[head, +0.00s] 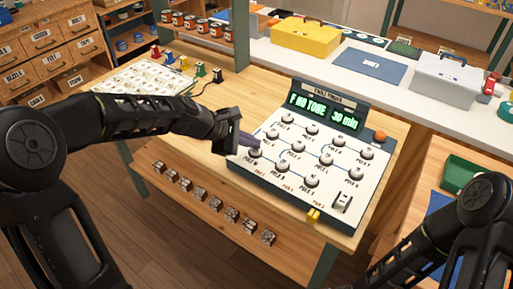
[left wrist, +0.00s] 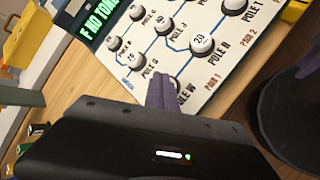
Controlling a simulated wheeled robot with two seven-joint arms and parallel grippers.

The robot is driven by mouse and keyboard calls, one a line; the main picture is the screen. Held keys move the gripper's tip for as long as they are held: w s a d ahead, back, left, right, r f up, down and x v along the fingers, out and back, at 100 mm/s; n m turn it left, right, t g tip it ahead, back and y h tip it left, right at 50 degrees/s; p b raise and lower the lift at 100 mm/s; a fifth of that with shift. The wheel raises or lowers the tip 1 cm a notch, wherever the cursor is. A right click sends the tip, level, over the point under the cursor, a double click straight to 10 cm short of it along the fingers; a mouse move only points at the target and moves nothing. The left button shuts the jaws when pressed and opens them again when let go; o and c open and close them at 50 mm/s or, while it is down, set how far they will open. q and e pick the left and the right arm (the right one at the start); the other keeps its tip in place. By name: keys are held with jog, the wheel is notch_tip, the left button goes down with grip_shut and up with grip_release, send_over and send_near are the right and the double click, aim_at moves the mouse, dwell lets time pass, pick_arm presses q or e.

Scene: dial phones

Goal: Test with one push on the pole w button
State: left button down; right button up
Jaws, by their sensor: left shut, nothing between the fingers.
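The test panel (head: 345,215) lies on the wooden bench, with several round buttons joined by blue lines. Its green display (head: 322,112) shows "NO TONE" and "30 min". The pole W button (head: 254,152) is at the panel's front left corner. In the left wrist view its label (left wrist: 183,91) shows beside my fingertips, which hide most of the button. My left gripper (head: 247,142) is shut and empty, its purple fingertips right at the pole W button; they also show in the left wrist view (left wrist: 160,92). I cannot tell whether they touch it. My right gripper is out of view.
The neighbouring pole R button (head: 283,167) and pole G button (left wrist: 135,59) are close by. An orange knob (head: 379,136) is at the panel's right. Small blocks (head: 200,193) line the lower front ledge. A yellow toolbox (head: 305,38) stands on the white shelf behind.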

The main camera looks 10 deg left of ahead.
aim_at(252, 150)
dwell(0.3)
pick_arm(q)
jog(key=shift+r+p, duration=0.6)
jog(key=shift+p, duration=0.05)
notch_tip(252, 150, up, 6)
jog(key=p, duration=0.5)
dwell(0.8)
